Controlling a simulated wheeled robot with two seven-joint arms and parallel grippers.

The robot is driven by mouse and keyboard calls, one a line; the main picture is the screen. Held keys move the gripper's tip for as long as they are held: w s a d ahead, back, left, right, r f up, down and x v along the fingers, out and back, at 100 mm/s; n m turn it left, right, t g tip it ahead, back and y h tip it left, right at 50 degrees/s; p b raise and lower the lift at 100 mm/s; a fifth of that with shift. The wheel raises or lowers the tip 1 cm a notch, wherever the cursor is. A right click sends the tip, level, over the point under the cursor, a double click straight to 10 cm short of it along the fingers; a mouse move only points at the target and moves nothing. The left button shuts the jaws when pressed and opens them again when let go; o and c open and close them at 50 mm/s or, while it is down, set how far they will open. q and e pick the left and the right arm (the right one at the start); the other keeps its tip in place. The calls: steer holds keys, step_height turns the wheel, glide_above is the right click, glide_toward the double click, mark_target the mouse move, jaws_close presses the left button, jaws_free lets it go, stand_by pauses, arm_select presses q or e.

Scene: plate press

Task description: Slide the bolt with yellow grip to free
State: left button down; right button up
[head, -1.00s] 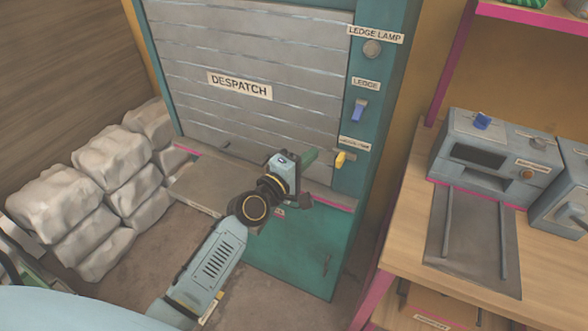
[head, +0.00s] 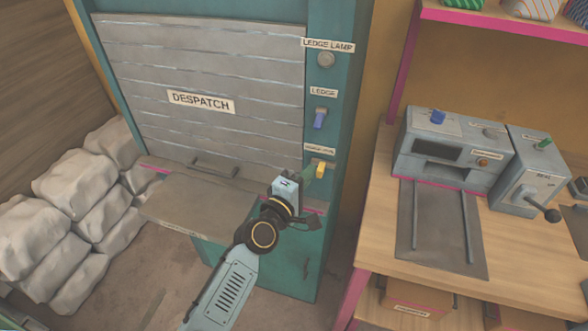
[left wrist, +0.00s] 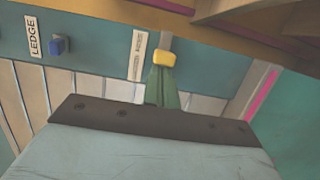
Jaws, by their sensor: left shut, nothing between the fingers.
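The bolt's yellow grip (head: 320,170) sits on the right post of the despatch cabinet, under a small label (head: 320,150) too small to read. In the left wrist view the yellow grip (left wrist: 165,58) is at the upper middle, right at the tip of my green fingers. My left gripper (head: 313,174) is shut and empty. Its fingertips are at or just beside the grip; I cannot tell whether they touch it. The left wrist view shows the shut fingers (left wrist: 163,88) pointing at the grip. My right gripper is not in view.
A blue ledge switch (head: 320,119) and the ledge lamp (head: 326,59) are above the grip. The grey shutter (head: 200,65) is down. A grey ledge (head: 190,205) juts out below it. A wooden bench (head: 360,230) with machines stands right. White sacks (head: 35,200) lie left.

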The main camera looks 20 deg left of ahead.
arm_select(q)
steer(key=shift+d, duration=0.2)
steer(key=shift+a, duration=0.45)
steer(key=s+a, duration=0.6)
steer(key=s, duration=0.3)
steer(key=shift+s+b, duration=0.25)
steer(key=shift+b, duration=0.2)
